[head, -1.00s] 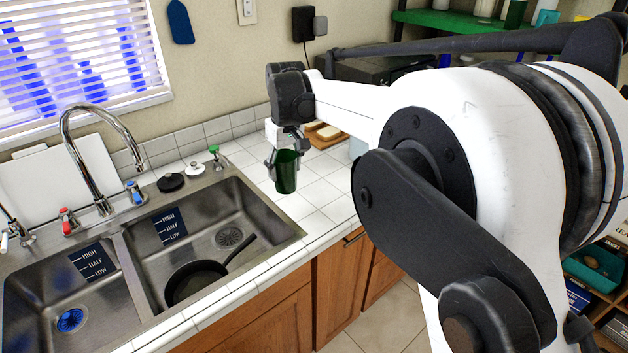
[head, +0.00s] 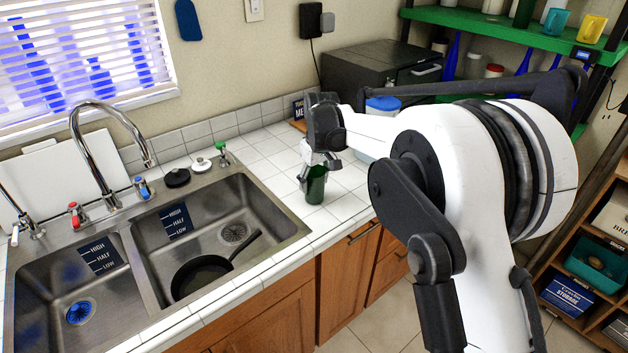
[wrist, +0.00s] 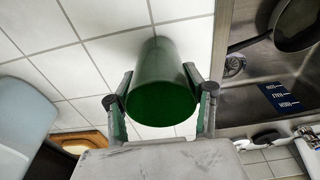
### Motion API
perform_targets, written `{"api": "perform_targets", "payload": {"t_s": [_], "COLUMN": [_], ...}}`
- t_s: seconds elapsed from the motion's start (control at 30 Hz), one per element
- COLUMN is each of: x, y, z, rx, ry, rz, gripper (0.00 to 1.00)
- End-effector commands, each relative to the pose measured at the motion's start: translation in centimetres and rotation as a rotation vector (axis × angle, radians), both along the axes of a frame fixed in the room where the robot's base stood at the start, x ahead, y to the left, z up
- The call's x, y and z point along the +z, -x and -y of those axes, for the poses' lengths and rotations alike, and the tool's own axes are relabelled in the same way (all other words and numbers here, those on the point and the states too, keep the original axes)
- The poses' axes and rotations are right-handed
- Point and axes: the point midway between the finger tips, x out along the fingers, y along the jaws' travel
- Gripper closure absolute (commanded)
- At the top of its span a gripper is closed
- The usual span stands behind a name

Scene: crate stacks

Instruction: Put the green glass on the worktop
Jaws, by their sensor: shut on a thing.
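The green glass (head: 316,187) is upright over the white tiled worktop (head: 270,149), to the right of the sink. My gripper (head: 318,166) is shut on it from above. In the wrist view, the fingers of my gripper (wrist: 160,88) press on either side of the glass (wrist: 157,70), near its rim. The far end of the glass is close to the tiles. I cannot tell whether its base touches them.
The double sink (head: 285,240) holds a dark pan (head: 200,275). A blue-lidded container (head: 383,104) stands behind my arm, near a dark microwave-like box (head: 365,75). Tiles around the glass are clear. A green shelf (head: 480,22) with cups is at the back right.

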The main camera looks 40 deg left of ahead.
Motion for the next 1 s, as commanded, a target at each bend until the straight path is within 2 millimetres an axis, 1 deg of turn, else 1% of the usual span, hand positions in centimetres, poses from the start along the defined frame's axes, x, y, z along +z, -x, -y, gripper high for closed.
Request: {"api": "perform_targets", "payload": {"t_s": [0.27,0.3,0.4,0.67,0.77,0.87,1.0], "x": [-0.4,-0.3,-0.2,-0.2,0.2,1.2,3.7], "y": [0.0,0.0,0.0,0.0,0.0,0.0,0.1], "z": [0.0,0.0,0.0,0.0,0.0,0.1,0.4], "rx": [0.0,0.0,0.0,0.0,0.0,0.0,0.0], "ry": [0.0,0.0,0.0,0.0,0.0,0.0,0.0], "rz": [0.0,0.0,0.0,0.0,0.0,0.0,0.0], "gripper": [0.86,0.48,0.34,0.34,0.34,0.34,0.34]}}
